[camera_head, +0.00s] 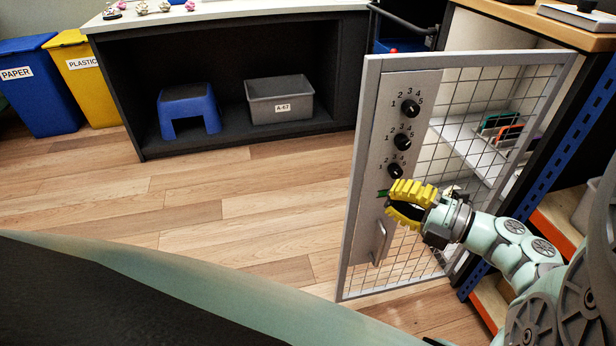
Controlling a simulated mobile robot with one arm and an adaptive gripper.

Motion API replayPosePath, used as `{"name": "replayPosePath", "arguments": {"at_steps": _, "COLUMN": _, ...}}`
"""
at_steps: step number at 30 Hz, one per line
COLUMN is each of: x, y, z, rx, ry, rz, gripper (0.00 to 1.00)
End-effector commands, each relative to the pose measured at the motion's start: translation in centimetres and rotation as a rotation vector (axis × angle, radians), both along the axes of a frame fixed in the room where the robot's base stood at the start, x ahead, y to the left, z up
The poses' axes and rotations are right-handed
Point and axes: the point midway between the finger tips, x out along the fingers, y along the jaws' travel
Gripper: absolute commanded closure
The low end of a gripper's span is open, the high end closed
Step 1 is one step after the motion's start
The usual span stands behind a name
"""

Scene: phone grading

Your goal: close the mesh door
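The mesh door (347,180) has a grey frame, wire mesh and a solid panel with several black numbered dials. It stands open, swung out from the shelf unit at the right, and its hinge side seems to be at the right. A pale vertical handle (378,243) is low on the panel. My gripper (390,199) has yellow ribbed fingers, curved and apart at the tips. It is in front of the panel, below the lowest dial and above the handle. Nothing shows between the fingers. I cannot tell whether it touches the door.
Behind the mesh, a white shelf (462,150) holds several phone-like items in a rack. A blue step stool (188,108) and a grey bin (279,100) sit under a dark counter. The wooden floor (230,215) left of the door is clear.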

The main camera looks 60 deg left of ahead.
Motion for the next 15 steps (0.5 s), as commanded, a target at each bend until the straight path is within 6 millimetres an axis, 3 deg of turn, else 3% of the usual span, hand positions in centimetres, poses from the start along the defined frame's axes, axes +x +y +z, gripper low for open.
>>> {"name": "replayPosePath", "arguments": {"at_steps": 6, "x": -2.1, "y": 4.3, "z": 0.0, "rx": 0.003, "ry": -0.002, "rz": 0.012, "gripper": 1.00}}
{"name": "replayPosePath", "arguments": {"at_steps": 15, "x": -0.4, "y": 7.3, "z": 0.0, "rx": 0.001, "ry": -0.002, "rz": 0.004, "gripper": 1.00}}
